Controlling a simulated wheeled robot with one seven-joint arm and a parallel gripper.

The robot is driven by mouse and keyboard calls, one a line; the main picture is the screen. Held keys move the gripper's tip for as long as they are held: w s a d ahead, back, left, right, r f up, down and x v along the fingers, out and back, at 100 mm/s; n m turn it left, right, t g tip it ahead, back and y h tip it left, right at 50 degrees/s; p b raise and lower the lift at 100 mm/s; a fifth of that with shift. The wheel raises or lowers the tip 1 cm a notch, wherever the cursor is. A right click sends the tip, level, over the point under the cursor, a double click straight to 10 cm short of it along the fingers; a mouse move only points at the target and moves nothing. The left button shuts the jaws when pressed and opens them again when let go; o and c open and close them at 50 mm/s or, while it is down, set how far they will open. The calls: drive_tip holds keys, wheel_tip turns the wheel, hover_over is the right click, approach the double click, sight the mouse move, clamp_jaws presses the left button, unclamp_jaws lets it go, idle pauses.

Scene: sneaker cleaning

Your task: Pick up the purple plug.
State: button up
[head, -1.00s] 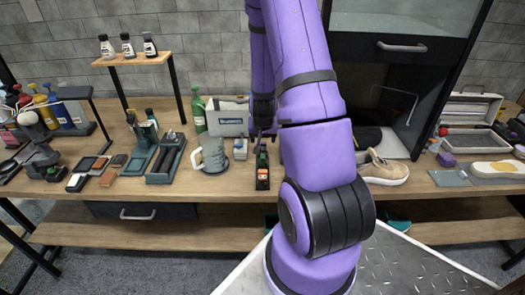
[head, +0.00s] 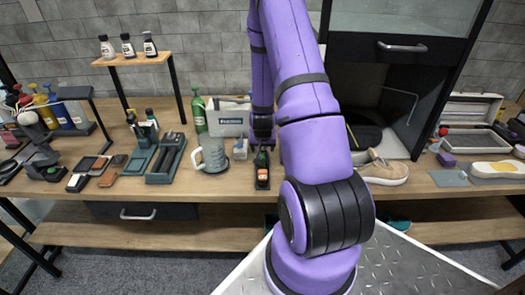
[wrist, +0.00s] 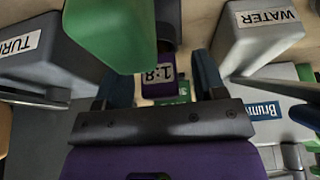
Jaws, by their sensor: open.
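A purple plug (wrist: 157,86) with a white label reading "1:8" is in the upper middle of the wrist view. My gripper (wrist: 162,72) is open, with one dark finger on either side of the plug's labelled face. I cannot tell whether the fingers touch it. In the head view my gripper (head: 262,143) hangs over a small dark holder (head: 262,183) with green and orange pieces. The purple plug cannot be made out there.
A large green shape (wrist: 108,35) is close on the left in the wrist view. A container labelled "WATER" (wrist: 258,35) is on the right. A mug (head: 213,155) and a green bottle (head: 199,115) stand left of the holder. A sneaker (head: 385,173) is on the right.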

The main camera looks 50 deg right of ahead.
drive_tip(key=shift+c, duration=0.2)
drive_tip(key=c, duration=0.9)
drive_tip(key=shift+r, duration=0.15)
